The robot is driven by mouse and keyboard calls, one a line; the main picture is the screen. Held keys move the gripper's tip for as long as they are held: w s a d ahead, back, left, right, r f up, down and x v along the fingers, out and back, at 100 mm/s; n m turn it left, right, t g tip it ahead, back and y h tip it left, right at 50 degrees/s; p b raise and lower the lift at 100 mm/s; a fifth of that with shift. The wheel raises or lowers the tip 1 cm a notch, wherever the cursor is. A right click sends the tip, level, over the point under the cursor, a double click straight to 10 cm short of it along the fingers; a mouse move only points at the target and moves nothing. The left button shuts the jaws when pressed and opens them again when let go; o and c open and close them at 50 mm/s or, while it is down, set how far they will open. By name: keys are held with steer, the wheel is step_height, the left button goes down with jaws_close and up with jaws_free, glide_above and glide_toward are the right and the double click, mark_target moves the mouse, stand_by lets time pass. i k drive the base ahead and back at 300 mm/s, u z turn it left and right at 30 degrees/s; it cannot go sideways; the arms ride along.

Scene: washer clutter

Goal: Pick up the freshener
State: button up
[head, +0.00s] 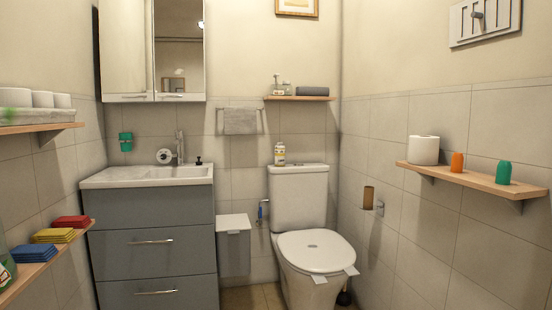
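Several things here could be the freshener, and I cannot tell which one it is. A white and yellow bottle (279,153) stands upright on the lid of the toilet tank (298,198). A small orange container (457,163) and a small green container (503,173) stand upright on the right wall shelf (470,183). My gripper is not in view.
A white toilet (315,251) stands at the back, right of a grey vanity (153,245) with a sink. A paper roll (424,150) sits on the right shelf. A grey bin (234,250) stands between vanity and toilet.

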mark_target(281, 158)
steer(key=u, duration=0.2)
steer(key=i, duration=1.75)
steer(key=u, duration=0.25)
